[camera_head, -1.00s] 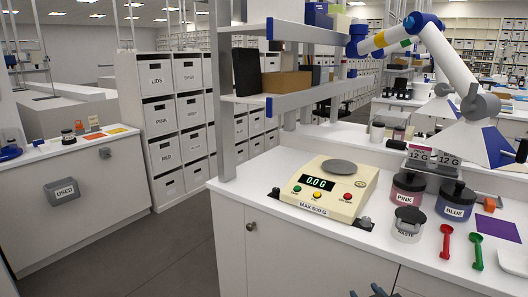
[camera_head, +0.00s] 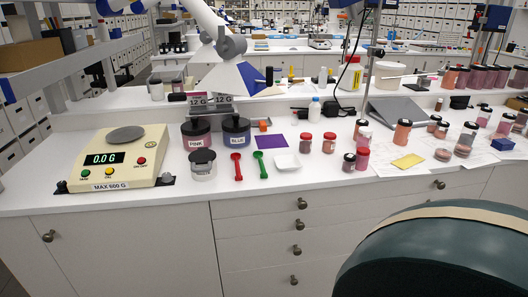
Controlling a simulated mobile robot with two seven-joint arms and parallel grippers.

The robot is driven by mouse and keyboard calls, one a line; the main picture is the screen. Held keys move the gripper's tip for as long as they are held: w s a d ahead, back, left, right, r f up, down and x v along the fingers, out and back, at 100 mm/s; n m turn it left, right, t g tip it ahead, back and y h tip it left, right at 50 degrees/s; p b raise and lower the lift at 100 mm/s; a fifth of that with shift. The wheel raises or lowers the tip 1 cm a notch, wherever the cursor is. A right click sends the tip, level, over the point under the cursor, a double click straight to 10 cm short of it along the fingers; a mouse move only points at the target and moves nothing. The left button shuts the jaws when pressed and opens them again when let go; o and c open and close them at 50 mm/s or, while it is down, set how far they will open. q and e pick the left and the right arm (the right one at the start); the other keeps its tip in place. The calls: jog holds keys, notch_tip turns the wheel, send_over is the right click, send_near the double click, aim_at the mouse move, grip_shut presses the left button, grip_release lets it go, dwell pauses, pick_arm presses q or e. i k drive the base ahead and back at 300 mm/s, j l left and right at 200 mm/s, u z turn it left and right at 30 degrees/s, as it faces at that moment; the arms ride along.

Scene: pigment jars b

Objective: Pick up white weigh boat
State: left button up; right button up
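The white weigh boat (camera_head: 286,162) is a small, shallow, square dish. It lies flat on the white bench top, right of the green scoop (camera_head: 260,165) and just below the purple sheet (camera_head: 271,142). It looks empty and nothing covers it. Neither of my grippers shows in the head view.
A scale (camera_head: 118,160) reading 0.0 g stands at the left, with the PINK jar (camera_head: 196,142), BLUE jar (camera_head: 236,131), WASTE jar (camera_head: 203,167) and red scoop (camera_head: 237,167) beside it. Small red jars (camera_head: 307,143) stand right of the boat. A large dark green rounded shape (camera_head: 450,255) fills the lower right.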

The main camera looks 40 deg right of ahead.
aim_at(289, 162)
jog(key=z, duration=1.65)
